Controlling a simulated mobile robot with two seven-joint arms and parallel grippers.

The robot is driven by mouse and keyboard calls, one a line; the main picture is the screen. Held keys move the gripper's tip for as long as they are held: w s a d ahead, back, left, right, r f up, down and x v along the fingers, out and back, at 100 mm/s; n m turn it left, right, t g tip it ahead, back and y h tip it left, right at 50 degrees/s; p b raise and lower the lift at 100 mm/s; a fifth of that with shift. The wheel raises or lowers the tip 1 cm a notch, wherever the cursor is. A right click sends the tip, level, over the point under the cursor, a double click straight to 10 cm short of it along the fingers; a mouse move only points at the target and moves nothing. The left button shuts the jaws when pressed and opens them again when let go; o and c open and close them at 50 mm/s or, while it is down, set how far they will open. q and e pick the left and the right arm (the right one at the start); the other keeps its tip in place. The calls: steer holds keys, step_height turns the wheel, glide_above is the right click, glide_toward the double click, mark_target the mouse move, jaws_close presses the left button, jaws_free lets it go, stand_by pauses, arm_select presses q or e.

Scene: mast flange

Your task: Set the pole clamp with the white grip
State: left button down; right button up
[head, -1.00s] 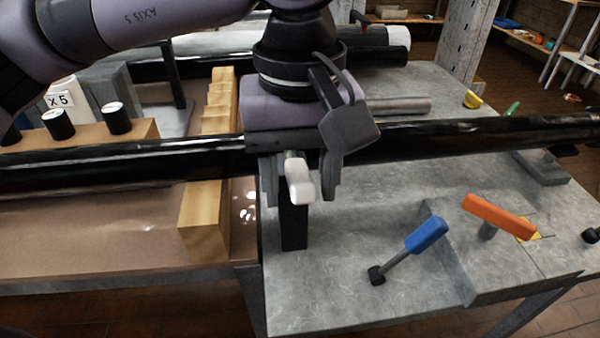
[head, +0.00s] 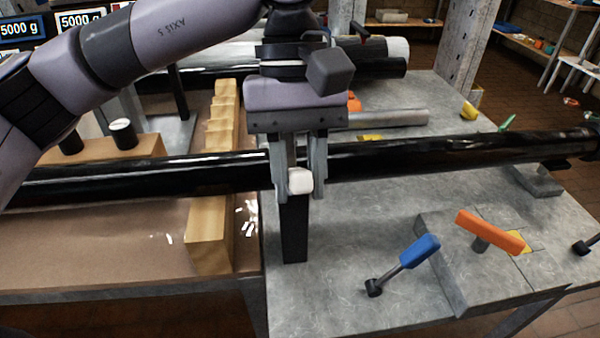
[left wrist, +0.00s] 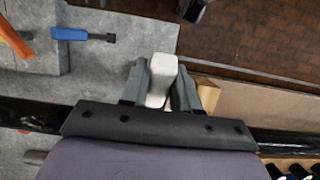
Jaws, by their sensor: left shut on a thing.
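The white grip (head: 300,181) is at the front of the long black pole (head: 430,160), above a dark upright post (head: 294,232). My left gripper (head: 302,188) points down over the pole with its fingers on both sides of the white grip, shut on it. In the left wrist view, the white grip (left wrist: 161,80) sits between the two grey fingers (left wrist: 158,88). The clamp's body around the pole is mostly hidden by my gripper. My right gripper is not in view.
Black cylinders (head: 124,133) stand on a wooden block at the left. A grey metal bar (head: 388,119) lies behind the pole.

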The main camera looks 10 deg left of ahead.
arm_select(q)
steer(key=shift+w+a+r+g+h+p, duration=0.15)
steer(key=shift+w+r+g+p, duration=0.35)
steer(key=shift+g, duration=0.1)
steer(key=shift+w+a+r+g+h+p, duration=0.15)
steer(key=shift+w+r+g+p, duration=0.25)
steer(key=shift+g, duration=0.2)
steer(key=shift+w+a+r+g, duration=0.1)
steer(key=shift+w+r+g, duration=0.1)
steer(key=shift+w+g, duration=0.15)
steer(key=c, duration=0.9)
jaws_free()
steer(key=shift+p+v, duration=1.45)
steer(key=shift+v, duration=2.1)
steer(key=shift+a, duration=0.1)
